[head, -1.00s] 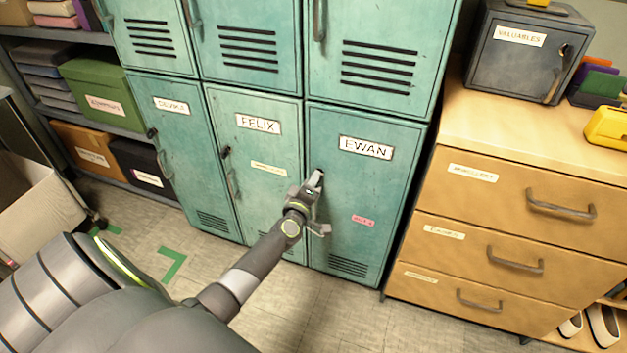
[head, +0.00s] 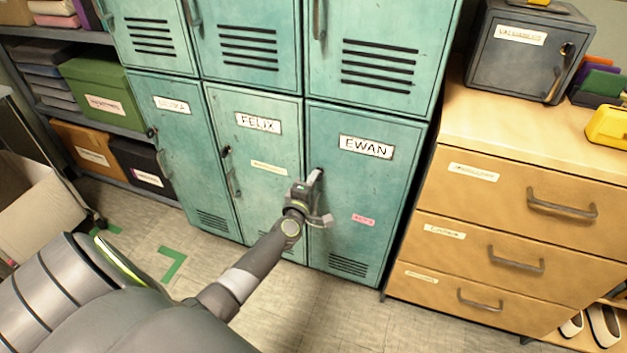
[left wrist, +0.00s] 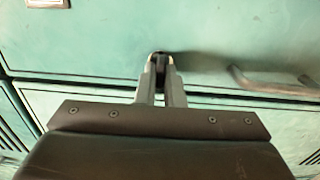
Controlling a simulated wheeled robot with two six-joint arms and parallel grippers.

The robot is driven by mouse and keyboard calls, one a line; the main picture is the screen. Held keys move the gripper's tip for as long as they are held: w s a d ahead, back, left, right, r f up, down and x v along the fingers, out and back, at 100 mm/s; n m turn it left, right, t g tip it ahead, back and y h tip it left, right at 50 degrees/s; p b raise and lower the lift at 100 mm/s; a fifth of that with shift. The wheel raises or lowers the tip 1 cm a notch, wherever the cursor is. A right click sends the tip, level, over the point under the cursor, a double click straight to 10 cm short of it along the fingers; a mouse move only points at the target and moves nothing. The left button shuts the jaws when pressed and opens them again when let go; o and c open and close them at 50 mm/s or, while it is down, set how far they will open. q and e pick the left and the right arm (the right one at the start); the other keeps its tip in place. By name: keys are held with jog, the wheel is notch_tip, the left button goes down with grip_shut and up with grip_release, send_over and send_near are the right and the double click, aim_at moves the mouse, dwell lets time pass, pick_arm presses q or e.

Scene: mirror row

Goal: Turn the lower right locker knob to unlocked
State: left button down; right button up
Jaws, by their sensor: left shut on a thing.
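The lower right locker (head: 385,200) is teal, with a label reading EWAN and a small pink tag. Its door is closed. Its dark knob (head: 320,171) is at the upper left edge of the door, mostly hidden by my gripper. My left gripper (head: 316,178) reaches the knob and is shut on it. In the left wrist view the two fingertips close around the dark knob (left wrist: 158,57), in front of the teal door (left wrist: 110,35). The door's handle (left wrist: 265,83) shows to the right there. The knob's exact angle is too small to tell. My right gripper is not in view.
The FELIX locker (head: 258,180) stands to the left, with its own knob and handle. A wooden drawer unit (head: 490,230) stands at the right, bearing a grey VALUABLES safe (head: 515,65). Shelves with boxes (head: 105,100) are at the left.

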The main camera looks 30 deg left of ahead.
pick_arm(q)
jog(key=c, duration=1.5)
grip_release()
jog(key=shift+c, duration=0.2)
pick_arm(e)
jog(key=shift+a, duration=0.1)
pick_arm(q)
jog(key=shift+s, duration=0.15)
